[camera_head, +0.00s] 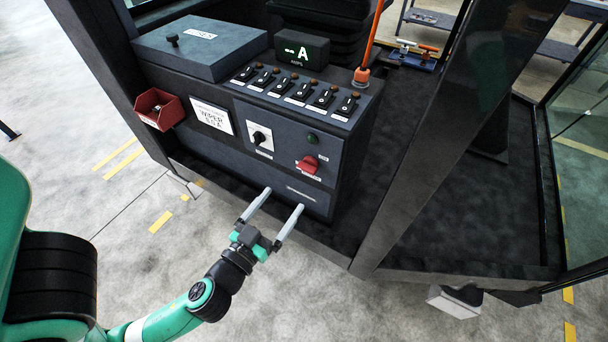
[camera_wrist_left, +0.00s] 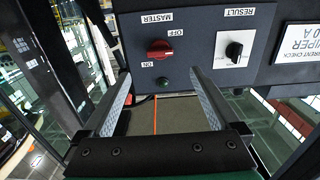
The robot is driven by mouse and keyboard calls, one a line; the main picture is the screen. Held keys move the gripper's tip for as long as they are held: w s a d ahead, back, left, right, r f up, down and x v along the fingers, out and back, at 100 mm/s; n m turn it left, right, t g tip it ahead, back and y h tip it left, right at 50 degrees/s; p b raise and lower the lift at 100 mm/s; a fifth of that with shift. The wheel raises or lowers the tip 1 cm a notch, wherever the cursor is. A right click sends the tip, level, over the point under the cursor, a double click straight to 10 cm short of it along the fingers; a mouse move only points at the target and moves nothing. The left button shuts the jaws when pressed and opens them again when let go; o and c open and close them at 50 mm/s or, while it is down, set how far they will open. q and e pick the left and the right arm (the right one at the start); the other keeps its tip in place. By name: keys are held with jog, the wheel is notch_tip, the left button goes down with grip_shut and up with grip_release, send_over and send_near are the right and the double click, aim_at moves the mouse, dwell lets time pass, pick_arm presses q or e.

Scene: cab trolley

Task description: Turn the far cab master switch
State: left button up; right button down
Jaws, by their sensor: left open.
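The master switch is a red rotary knob (camera_head: 307,164) low on the right of the dark console's front panel. In the left wrist view the red knob (camera_wrist_left: 160,49) appears upside down with the labels MASTER, OFF and ON around it; I cannot tell for sure which mark it points at. My left gripper (camera_head: 284,198) is open and empty, in front of the panel below the knob, not touching it. Its two fingers (camera_wrist_left: 158,73) point towards the panel, and the knob shows between and beyond their tips. My right gripper is not in view.
A black RESULT selector (camera_head: 260,138) and a green lamp (camera_head: 312,139) are near the knob. A row of rocker switches (camera_head: 296,90) and a display (camera_head: 302,50) are on top. A red bin (camera_head: 158,108) hangs left. A dark cab post (camera_head: 430,150) stands right.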

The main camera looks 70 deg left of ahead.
aim_at(305, 170)
pick_arm(q)
jog(key=p+x, duration=0.1)
jog(key=x, duration=0.4)
jog(key=p+x, duration=0.2)
jog(key=x, duration=0.3)
jog(key=shift+r+p, duration=0.2)
jog(key=shift+p, duration=0.1)
jog(key=shift+w+a+f, duration=0.15)
jog(key=shift+w+a, duration=0.15)
jog(key=shift+w, duration=0.1)
jog(key=shift+c, duration=0.3)
jog(key=c, duration=1.3)
